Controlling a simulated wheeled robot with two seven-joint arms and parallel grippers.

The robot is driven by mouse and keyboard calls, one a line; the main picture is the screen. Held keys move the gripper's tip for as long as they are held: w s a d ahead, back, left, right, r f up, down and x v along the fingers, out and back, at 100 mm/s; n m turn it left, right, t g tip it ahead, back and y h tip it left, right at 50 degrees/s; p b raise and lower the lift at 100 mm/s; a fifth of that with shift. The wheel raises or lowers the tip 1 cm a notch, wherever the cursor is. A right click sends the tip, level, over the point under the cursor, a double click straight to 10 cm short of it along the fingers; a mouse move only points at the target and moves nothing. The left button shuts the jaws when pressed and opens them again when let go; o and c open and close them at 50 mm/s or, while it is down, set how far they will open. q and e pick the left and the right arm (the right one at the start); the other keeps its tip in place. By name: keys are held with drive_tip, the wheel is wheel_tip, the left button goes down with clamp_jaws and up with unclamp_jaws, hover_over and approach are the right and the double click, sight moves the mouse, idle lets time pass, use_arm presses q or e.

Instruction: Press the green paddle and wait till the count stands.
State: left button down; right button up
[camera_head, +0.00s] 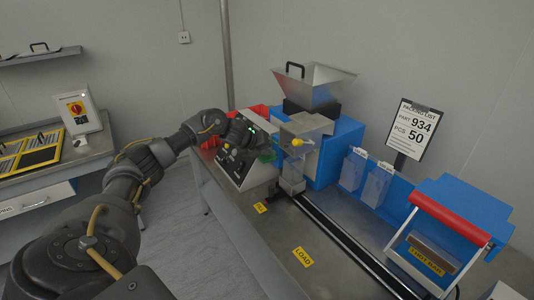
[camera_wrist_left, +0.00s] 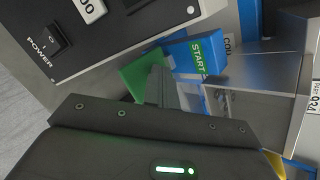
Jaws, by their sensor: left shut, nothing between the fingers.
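The green paddle (camera_wrist_left: 138,74) shows in the wrist view as a green plate beside a blue block with a green START label (camera_wrist_left: 207,50). My left gripper (camera_head: 256,141) is shut and empty, right at the paddle. Its closed fingers (camera_wrist_left: 165,86) overlap the green plate in the wrist view; I cannot tell whether they touch it. The count display cannot be read. My right gripper is not in view.
The control panel (camera_head: 232,167) has a POWER switch (camera_wrist_left: 45,40). A metal hopper (camera_head: 312,84) tops the machine right of my gripper. A packing list (camera_head: 409,130) reads part 934, 50 pieces. A blue bin with a red bar (camera_head: 452,216) stands at right.

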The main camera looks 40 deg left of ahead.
sight(265, 158)
use_arm(q)
drive_tip(key=shift+r+p, duration=1.45)
drive_tip(key=shift+r, duration=0.15)
wheel_tip(265, 158, up, 5)
drive_tip(key=p, duration=0.4)
idle(0.4)
